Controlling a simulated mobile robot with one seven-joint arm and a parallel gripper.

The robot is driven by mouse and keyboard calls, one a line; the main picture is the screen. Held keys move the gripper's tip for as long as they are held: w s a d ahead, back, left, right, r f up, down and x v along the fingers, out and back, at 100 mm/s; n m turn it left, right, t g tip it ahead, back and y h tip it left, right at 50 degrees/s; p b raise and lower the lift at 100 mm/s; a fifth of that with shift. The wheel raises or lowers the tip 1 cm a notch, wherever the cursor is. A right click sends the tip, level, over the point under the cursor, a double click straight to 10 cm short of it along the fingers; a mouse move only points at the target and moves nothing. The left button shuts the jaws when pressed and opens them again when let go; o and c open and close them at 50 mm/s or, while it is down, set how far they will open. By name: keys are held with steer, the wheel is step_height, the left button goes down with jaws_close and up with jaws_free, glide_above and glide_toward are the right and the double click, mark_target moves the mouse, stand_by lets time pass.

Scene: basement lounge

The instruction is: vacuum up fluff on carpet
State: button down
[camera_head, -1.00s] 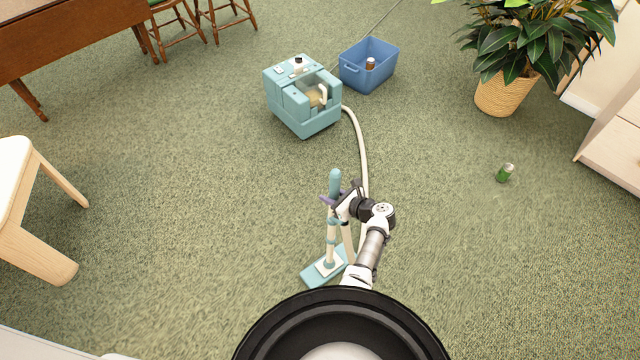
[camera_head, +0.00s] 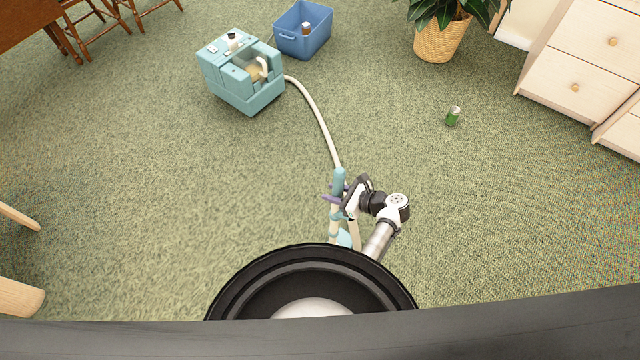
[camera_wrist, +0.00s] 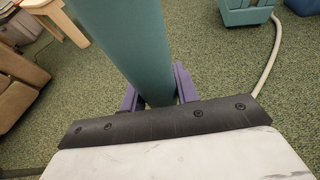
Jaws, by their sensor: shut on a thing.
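The teal vacuum body (camera_head: 241,72) stands on the green carpet (camera_head: 180,180) at the upper left of the head view. A cream hose (camera_head: 318,112) runs from it to the wand (camera_head: 338,185), which has a teal handle. My gripper (camera_head: 333,197) is shut on the wand's handle. In the wrist view the purple fingers of my gripper (camera_wrist: 160,88) sit on either side of the thick teal handle (camera_wrist: 125,40). The floor head of the wand is mostly hidden behind my own body. I cannot make out distinct fluff on the carpet.
A blue bin (camera_head: 303,32) with a small brown container (camera_head: 306,28) inside stands beside the vacuum. A potted plant (camera_head: 440,38) and a pale drawer unit (camera_head: 575,60) stand beyond. Wooden furniture legs (camera_head: 20,296) are at left.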

steer(key=s+d+r, duration=0.2)
steer(key=s+d, duration=0.6)
steer(key=d, duration=0.3)
steer(key=s+d+r, duration=0.2)
steer(key=s+d, duration=0.6)
steer(key=d, duration=0.4)
steer(key=shift+s+d, duration=0.15)
steer(key=shift+s, duration=0.25)
stand_by(0.3)
steer(key=shift+r, duration=0.1)
stand_by(0.8)
